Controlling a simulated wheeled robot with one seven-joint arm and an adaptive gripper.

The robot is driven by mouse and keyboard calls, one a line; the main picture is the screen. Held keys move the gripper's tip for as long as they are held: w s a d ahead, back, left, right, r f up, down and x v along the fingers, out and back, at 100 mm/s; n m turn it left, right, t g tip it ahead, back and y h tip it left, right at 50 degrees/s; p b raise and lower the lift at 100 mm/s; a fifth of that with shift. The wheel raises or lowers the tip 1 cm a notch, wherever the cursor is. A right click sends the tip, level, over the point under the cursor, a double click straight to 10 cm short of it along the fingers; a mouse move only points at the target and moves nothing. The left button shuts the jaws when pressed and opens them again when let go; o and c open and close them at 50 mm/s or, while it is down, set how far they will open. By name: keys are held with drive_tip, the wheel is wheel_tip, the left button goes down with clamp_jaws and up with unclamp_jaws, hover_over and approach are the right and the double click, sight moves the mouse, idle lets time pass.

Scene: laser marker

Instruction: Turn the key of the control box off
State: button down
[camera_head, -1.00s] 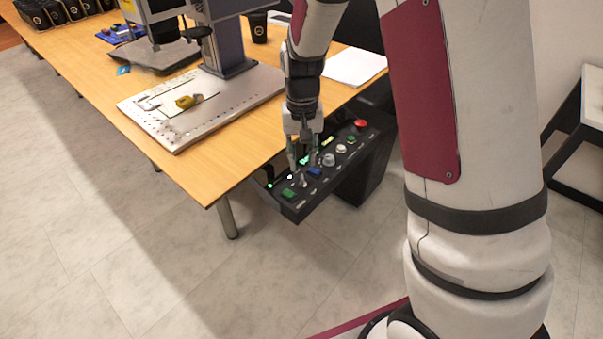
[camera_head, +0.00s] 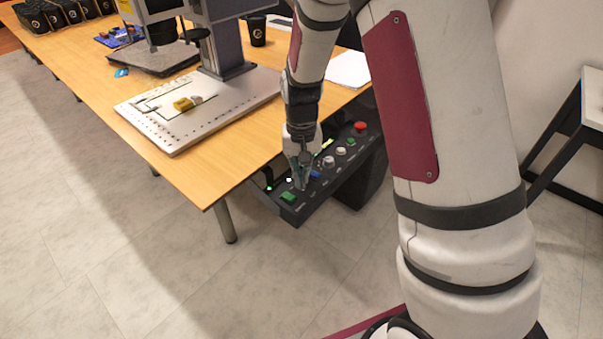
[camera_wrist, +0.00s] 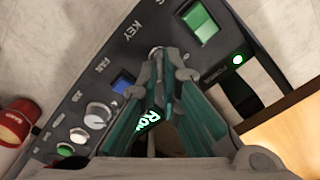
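The black control box (camera_head: 297,213) sits at the table's edge, with a row of buttons and knobs. My gripper (camera_head: 302,184) points down at its near end, beside the green button (camera_head: 288,197). In the wrist view, the two fingertips of my gripper (camera_wrist: 165,72) are close together around the silver key switch (camera_wrist: 157,51), under the "KEY" label. The fingers look shut on the key and hide most of it, so its angle cannot be read.
A blue button (camera_wrist: 123,80), a white knob (camera_wrist: 97,115) and a red emergency button (camera_head: 361,126) line the box. The wooden table (camera_head: 222,165) holds a machine with a metal plate (camera_head: 172,143). Floor is clear at front left.

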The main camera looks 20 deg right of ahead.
drive_tip(key=shift+n, duration=0.3)
drive_tip(key=n+p, duration=0.1)
drive_tip(key=n, duration=0.3)
drive_tip(key=shift+a, duration=0.1)
drive_tip(key=n+p, duration=0.1)
drive_tip(key=n, duration=0.2)
drive_tip(key=n+p, duration=0.1)
drive_tip(key=n, duration=0.2)
drive_tip(key=shift+s+a+r, duration=0.1)
drive_tip(key=shift+a, duration=0.1)
drive_tip(key=n+p, duration=0.1)
drive_tip(key=n, duration=0.2)
drive_tip(key=shift+s+p, duration=0.1)
drive_tip(key=shift+p, duration=0.25)
drive_tip(key=shift+a+n+p, duration=0.1)
drive_tip(key=shift+n+p, duration=0.85)
drive_tip(key=shift+n, duration=1.15)
drive_tip(key=c, duration=1.8)
unclamp_jaws()
